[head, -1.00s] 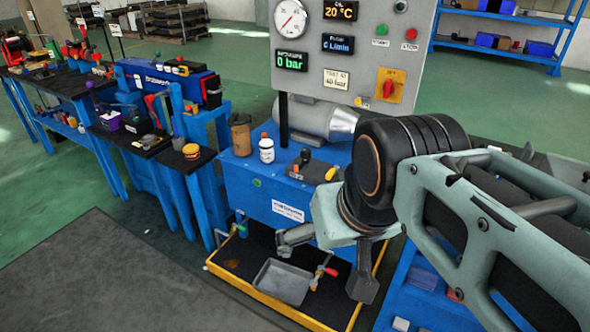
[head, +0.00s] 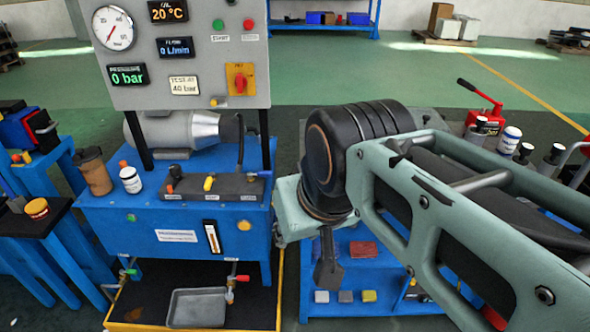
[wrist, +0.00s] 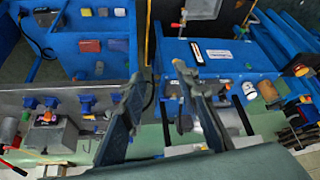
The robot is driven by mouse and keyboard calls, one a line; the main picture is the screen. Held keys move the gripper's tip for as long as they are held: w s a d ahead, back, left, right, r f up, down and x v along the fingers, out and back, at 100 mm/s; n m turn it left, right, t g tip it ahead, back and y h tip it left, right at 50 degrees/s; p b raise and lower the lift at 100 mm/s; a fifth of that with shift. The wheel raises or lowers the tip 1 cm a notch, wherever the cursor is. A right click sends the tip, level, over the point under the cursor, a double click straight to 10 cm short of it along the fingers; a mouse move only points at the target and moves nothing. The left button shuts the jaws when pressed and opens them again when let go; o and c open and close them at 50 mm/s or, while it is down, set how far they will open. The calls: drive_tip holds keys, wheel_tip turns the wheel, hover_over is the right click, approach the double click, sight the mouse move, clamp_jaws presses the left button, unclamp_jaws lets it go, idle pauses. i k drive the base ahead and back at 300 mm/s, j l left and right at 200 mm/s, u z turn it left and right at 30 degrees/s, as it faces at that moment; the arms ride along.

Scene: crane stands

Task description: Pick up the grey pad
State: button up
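The grey pad (head: 345,297) lies on the lower shelf of a blue stand, in the middle of a row between a pale blue-grey pad (head: 321,297) and a yellow pad (head: 369,296). It also shows small near the top of the wrist view (wrist: 103,12). My gripper (head: 328,282) points down in front of the stand, above and to the left of the grey pad in the head view. In the wrist view (wrist: 160,72) its two fingers are apart with nothing between them. The gripper is not touching the pad.
A red pad (head: 363,249) lies on the shelf above the row. The blue test bench (head: 180,215) with its gauge panel (head: 205,75) stands to the left, with a grey tray (head: 197,307) below. Bottles and a red jack (head: 484,112) stand at right.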

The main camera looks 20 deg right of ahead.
sight(344, 296)
drive_tip(key=z, duration=1.05)
drive_tip(key=i+j, duration=0.15)
drive_tip(key=l+u, duration=0.35)
drive_tip(key=l, duration=0.35)
drive_tip(key=i+j, duration=0.1)
drive_tip(key=i, duration=0.2)
drive_tip(key=k+j+z, duration=0.1)
drive_tip(key=k+j, duration=0.25)
drive_tip(key=j, duration=0.2)
drive_tip(key=k+j+z, duration=0.1)
drive_tip(key=k+j, duration=0.3)
drive_tip(key=i+l+z, duration=0.1)
drive_tip(key=z, duration=0.3)
